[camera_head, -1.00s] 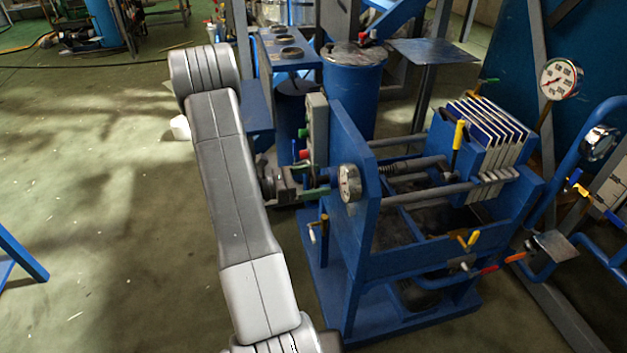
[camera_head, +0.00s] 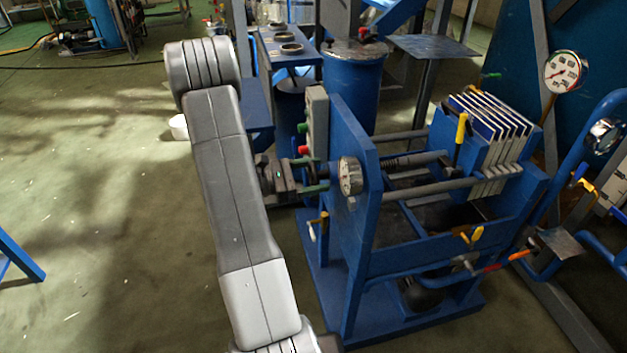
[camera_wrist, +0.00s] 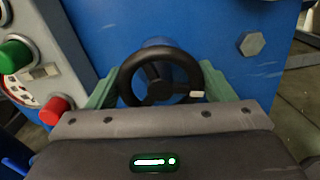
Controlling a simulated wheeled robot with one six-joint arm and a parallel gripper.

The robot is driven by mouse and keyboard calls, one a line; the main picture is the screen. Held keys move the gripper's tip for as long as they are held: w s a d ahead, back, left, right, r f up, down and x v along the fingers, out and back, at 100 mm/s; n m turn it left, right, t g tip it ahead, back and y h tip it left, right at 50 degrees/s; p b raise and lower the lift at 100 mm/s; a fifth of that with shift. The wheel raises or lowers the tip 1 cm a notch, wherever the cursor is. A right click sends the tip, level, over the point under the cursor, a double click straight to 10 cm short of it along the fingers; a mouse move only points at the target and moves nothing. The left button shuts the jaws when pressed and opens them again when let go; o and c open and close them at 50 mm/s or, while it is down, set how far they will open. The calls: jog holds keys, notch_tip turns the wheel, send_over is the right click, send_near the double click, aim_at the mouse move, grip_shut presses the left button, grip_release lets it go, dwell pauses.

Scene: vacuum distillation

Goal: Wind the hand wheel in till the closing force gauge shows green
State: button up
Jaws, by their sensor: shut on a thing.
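The black hand wheel (camera_wrist: 158,88) faces me in the wrist view, with a small pale mark on its right side. My gripper's green fingers (camera_wrist: 158,92) lie on either side of the wheel and are shut on it. In the head view my gripper (camera_head: 322,174) is at the left face of the blue press end plate (camera_head: 349,130); the wheel is mostly hidden there.
A control box with a green button (camera_wrist: 14,56) and a red button (camera_wrist: 54,109) stands close left of the wheel. White-edged plates (camera_head: 490,125) stand at the press's far end. Another dial gauge (camera_head: 563,71) stands behind right. The floor at left is open.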

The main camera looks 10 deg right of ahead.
jog(key=shift+f+m+b, duration=0.1)
jog(key=shift+m+b, duration=0.85)
jog(key=shift+m, duration=0.25)
jog(key=o, duration=1)
jog(key=shift+a, duration=0.1)
jog(key=a, duration=0.4)
jog(key=a+p, duration=0.1)
jog(key=a, duration=0.8)
jog(key=shift+s+a, duration=0.3)
